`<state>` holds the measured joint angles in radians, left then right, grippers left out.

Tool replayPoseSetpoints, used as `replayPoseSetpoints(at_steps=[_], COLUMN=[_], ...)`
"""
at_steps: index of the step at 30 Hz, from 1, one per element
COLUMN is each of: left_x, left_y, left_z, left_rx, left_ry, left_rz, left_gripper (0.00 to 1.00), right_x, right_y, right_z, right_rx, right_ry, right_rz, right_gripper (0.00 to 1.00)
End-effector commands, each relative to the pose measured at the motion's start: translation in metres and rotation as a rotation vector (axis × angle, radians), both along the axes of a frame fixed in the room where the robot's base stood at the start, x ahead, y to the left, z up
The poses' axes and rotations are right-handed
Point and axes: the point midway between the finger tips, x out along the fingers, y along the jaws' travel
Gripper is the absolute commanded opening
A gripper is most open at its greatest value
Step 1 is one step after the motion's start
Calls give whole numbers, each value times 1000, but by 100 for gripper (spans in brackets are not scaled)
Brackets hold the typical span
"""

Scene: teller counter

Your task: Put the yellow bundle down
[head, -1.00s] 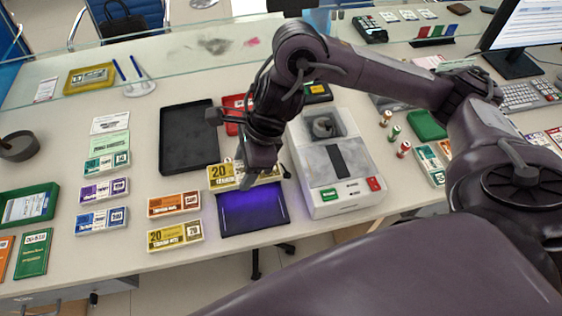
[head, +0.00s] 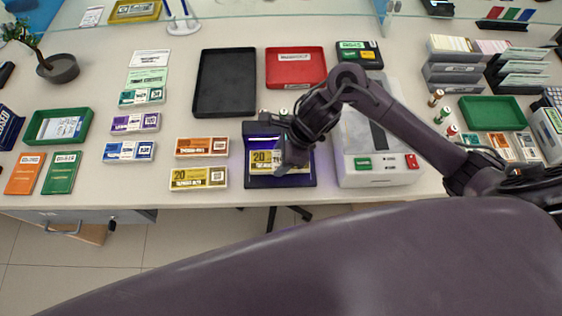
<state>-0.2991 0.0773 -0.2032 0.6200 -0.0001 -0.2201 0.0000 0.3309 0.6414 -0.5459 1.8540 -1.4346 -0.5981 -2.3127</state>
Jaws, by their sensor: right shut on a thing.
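The yellow bundle (head: 263,159), marked 20, is at the purple-lit dark pad (head: 255,182), over its middle. My right gripper (head: 287,160) is shut on the bundle from above and hides part of its right side. I cannot tell whether the bundle touches the pad. A second yellow bundle (head: 198,178), also marked 20, lies on the counter left of the pad. My left gripper is not in view.
A white counting machine (head: 378,180) stands close right of the pad. An orange bundle (head: 202,147) lies to the left. A black tray (head: 224,85) and a red tray (head: 296,66) are behind. The counter's front edge is just in front of the pad.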

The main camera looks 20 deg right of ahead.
Motion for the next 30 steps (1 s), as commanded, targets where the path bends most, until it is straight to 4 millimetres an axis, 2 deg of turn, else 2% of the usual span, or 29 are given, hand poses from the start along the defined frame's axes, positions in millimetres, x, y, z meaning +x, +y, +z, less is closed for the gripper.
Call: replayPoseSetpoints(at_steps=[3,6,19,20,24,30], left_x=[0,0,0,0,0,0], left_y=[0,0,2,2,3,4], left_z=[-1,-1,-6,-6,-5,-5], left_rx=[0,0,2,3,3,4], left_ry=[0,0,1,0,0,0], left_rz=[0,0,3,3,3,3], left_gripper=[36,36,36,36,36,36], right_x=[-1,-1,0,0,0,0], right_y=[0,0,0,0,0,0], right_z=[-20,-30,-36,-35,-34,-34], right_rx=[2,1,0,-1,0,0], right_ry=[7,4,0,1,1,1], right_rz=[-4,-3,0,0,-1,-1], right_gripper=[30,30,30,55,74,76])
